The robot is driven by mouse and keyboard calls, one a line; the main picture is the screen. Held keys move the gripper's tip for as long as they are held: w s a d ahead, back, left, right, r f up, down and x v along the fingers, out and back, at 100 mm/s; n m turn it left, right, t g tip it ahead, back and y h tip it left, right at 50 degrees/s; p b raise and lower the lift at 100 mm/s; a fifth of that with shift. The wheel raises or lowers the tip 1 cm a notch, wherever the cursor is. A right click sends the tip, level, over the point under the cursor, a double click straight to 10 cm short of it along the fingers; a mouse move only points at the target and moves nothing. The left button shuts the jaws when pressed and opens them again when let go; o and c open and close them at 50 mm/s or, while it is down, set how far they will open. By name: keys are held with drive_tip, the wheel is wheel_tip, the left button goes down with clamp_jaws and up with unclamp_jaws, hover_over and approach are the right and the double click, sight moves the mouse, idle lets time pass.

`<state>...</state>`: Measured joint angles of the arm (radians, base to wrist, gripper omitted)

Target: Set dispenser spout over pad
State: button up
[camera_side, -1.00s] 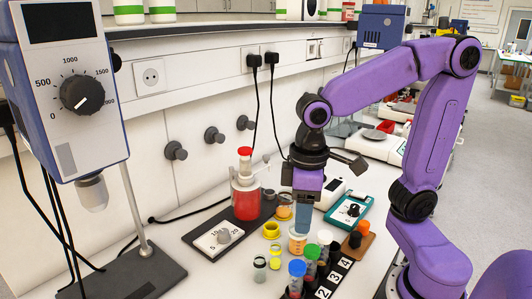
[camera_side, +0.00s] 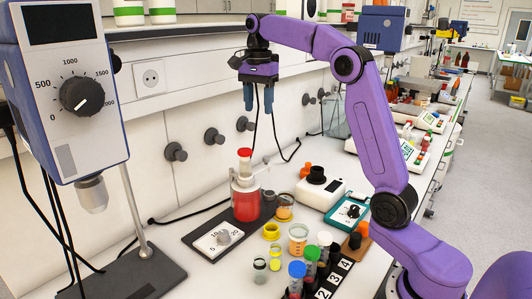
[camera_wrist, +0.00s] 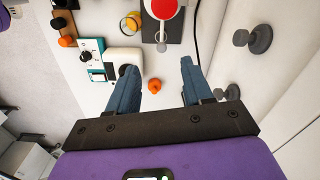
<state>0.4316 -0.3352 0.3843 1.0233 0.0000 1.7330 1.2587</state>
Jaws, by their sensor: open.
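The dispenser is a bottle of red liquid (camera_side: 246,204) with a white collar and a red-topped plunger (camera_side: 245,155). It stands upright on a dark base (camera_side: 205,250). From above, its red top (camera_wrist: 163,7) shows in the wrist view, with a thin pale spout (camera_wrist: 161,38) running from it toward my gripper's side. My gripper (camera_side: 258,98) is open and empty, fingers down, well above the dispenser and apart from it. In the wrist view the fingertips (camera_wrist: 158,66) are spread with nothing between them.
An amber cup (camera_side: 284,211) and yellow ring (camera_side: 271,231) are close to the bottle. A white device (camera_side: 322,191), teal box (camera_side: 347,212) and numbered vial rack (camera_side: 332,276) stand to the right. Wall knobs (camera_wrist: 260,39) project nearby.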

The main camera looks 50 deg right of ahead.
sight(266, 157)
drive_tip(key=d+f, duration=0.1)
drive_tip(key=f, duration=0.4)
drive_tip(key=d+f+m, duration=0.1)
drive_tip(key=f, duration=0.5)
drive_tip(key=d+f+m, duration=0.1)
drive_tip(key=f, duration=0.4)
drive_tip(key=shift+w+d+f, duration=0.25)
drive_tip(key=shift+d, duration=0.15)
clamp_jaws()
